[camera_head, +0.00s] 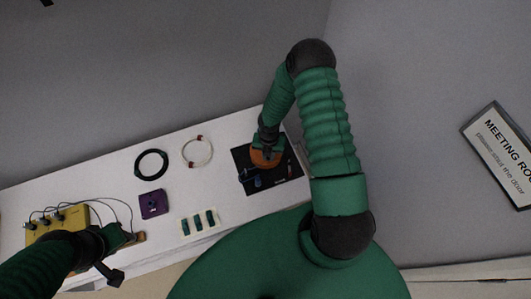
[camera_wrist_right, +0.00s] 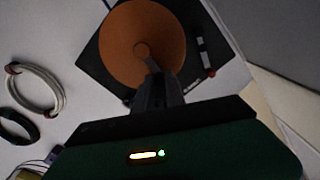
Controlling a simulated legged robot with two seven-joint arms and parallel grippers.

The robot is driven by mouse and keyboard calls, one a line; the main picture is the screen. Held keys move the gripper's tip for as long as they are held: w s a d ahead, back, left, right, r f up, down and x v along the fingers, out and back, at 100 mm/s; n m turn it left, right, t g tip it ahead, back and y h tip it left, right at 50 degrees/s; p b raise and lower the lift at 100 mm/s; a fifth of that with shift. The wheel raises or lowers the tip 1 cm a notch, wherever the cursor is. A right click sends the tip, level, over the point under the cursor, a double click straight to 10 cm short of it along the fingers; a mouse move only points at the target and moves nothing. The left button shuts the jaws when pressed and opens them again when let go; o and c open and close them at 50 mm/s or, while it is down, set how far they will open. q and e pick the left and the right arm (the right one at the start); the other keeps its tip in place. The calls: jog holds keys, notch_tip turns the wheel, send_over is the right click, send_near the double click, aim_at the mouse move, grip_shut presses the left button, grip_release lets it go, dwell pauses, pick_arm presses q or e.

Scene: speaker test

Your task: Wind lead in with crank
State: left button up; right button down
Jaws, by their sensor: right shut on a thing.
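An orange reel (camera_head: 266,157) sits on a black board (camera_head: 285,185) on the white table. The fingers partly hide the grip. My left gripper (camera_head: 128,252) is at the table's front left, away from the reel; its jaw opening is unclear. I cannot make out the lead at the reel.
A black cable coil (camera_head: 139,164), a white cable coil (camera_head: 184,153), a purple box (camera_head: 153,204) and a pale strip with dark pieces (camera_head: 185,227) lie left of the board. A yellow box (camera_head: 33,236) with thin wires stands at far left.

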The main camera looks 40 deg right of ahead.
jog(key=shift+d+r+n+p, duration=0.1)
jog(key=shift+d+n+p, duration=0.35)
jog(key=shift+n, duration=0.45)
jog(key=c, duration=1.4)
grip_release()
notch_tip(320, 180, up, 16)
jog(key=shift+r, duration=0.25)
jog(key=shift+d, duration=0.1)
